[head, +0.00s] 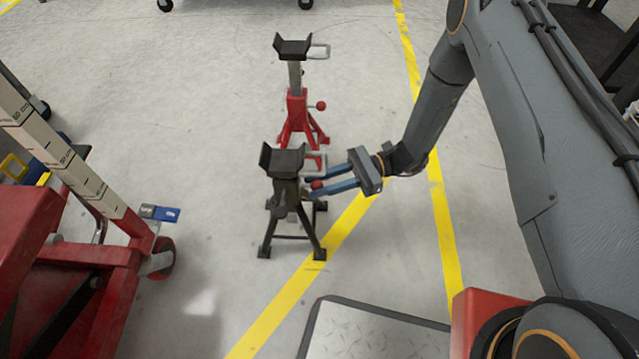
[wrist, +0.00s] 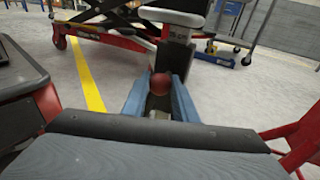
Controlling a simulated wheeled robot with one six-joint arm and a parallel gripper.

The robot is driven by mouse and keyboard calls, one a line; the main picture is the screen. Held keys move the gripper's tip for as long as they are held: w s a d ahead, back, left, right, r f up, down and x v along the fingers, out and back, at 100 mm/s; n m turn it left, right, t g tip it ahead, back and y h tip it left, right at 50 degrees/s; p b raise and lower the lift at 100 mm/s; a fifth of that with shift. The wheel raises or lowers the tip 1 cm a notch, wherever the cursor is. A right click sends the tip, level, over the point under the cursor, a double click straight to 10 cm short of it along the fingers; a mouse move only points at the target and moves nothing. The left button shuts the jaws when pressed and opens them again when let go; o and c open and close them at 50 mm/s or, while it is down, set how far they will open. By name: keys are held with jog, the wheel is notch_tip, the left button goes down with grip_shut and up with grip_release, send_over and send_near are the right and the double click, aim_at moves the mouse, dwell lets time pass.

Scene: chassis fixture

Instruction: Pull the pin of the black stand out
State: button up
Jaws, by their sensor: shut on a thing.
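The black stand (head: 288,194) stands upright on the floor, with a black saddle on top and splayed legs. Its pin has a red ball knob (head: 317,184) on the right side, and the knob also shows in the wrist view (wrist: 160,83). My gripper (head: 318,187) reaches in from the right with its blue fingers on either side of the knob, shut on it. In the wrist view the stand's dark post (wrist: 182,55) rises just beyond the fingertips. The pin's shaft is hidden behind the knob and fingers, so I cannot tell how deep it sits.
A red stand (head: 297,118) with its own red knob stands just behind the black one. A red wheeled lift (head: 75,255) is at the left. A metal tread plate (head: 375,332) lies in front.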

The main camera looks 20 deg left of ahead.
jog(key=shift+w+d, duration=0.25)
jog(key=shift+d, duration=0.8)
jog(key=shift+w+d, duration=0.25)
jog(key=shift+d, duration=0.75)
jog(key=o, duration=2.1)
jog(key=d, duration=0.2)
jog(key=w+d, duration=0.1)
jog(key=d, duration=0.2)
jog(key=w+d, duration=0.1)
jog(key=d, duration=0.1)
jog(key=shift+d, duration=0.4)
